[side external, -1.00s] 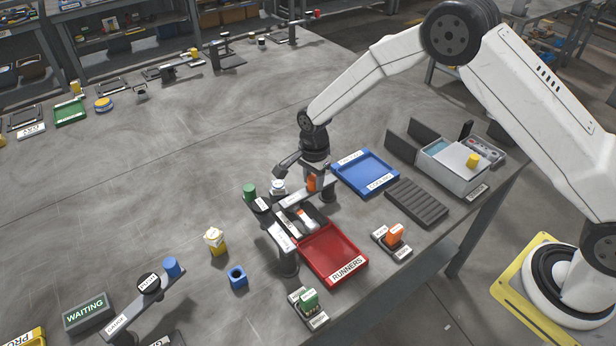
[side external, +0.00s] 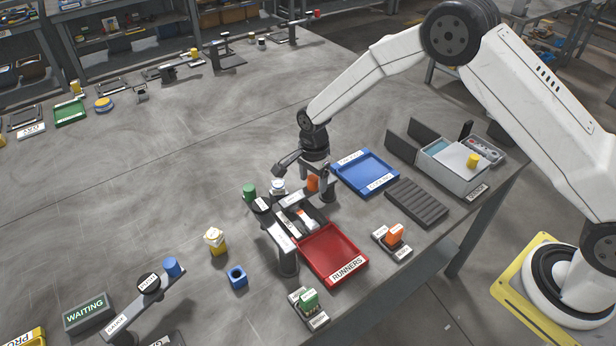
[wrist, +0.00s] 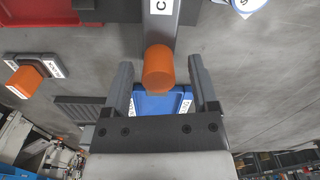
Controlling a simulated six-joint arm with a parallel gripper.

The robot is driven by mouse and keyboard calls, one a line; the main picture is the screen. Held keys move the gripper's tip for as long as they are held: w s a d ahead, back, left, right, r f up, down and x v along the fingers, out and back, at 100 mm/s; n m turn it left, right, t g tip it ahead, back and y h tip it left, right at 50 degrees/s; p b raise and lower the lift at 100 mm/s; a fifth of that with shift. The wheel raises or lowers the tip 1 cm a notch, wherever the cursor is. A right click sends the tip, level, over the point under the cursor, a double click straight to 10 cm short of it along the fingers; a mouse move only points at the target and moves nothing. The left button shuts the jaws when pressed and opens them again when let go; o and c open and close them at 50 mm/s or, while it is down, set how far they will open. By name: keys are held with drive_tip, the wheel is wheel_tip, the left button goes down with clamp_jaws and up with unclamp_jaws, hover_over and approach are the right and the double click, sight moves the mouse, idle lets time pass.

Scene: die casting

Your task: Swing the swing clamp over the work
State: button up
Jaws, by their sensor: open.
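The swing clamp is a grey bar (wrist: 158,35) with a white label and an upright orange knob (wrist: 160,68). In the side view the orange knob (side external: 313,183) stands on the bar, just behind the dark fixture in the middle of the table. My gripper (wrist: 160,66) is open, with one finger on each side of the knob and visible gaps between. In the side view my gripper (side external: 315,172) points down at the knob and partly hides it and the bar. The work in the fixture is too small to make out clearly.
A red runners tray (side external: 330,262) lies in front of the fixture and a blue tray (side external: 368,170) to its right. A labelled bar on a grey post (side external: 288,262) stands beside the red tray. A green cylinder (side external: 249,191) is left of the fixture.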

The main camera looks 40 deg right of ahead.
sight(317, 178)
drive_tip(key=shift+r, duration=3.85)
drive_tip(key=shift+s+d+r+n, duration=0.25)
drive_tip(key=shift+s+r+n, duration=0.05)
drive_tip(key=shift+r+n, duration=0.1)
drive_tip(key=s+d+r+n+t, duration=0.1)
drive_tip(key=s+d+r+n, duration=0.1)
drive_tip(key=s+d+n, duration=0.2)
drive_tip(key=s+d+r+n+t, duration=0.1)
drive_tip(key=s+d+r+n, duration=0.2)
drive_tip(key=s+n, duration=0.8)
drive_tip(key=s+d, duration=0.1)
drive_tip(key=s, duration=0.6)
drive_tip(key=shift+s+d+r+t, duration=0.15)
drive_tip(key=shift+s+t, duration=0.05)
drive_tip(key=shift+t, duration=0.1)
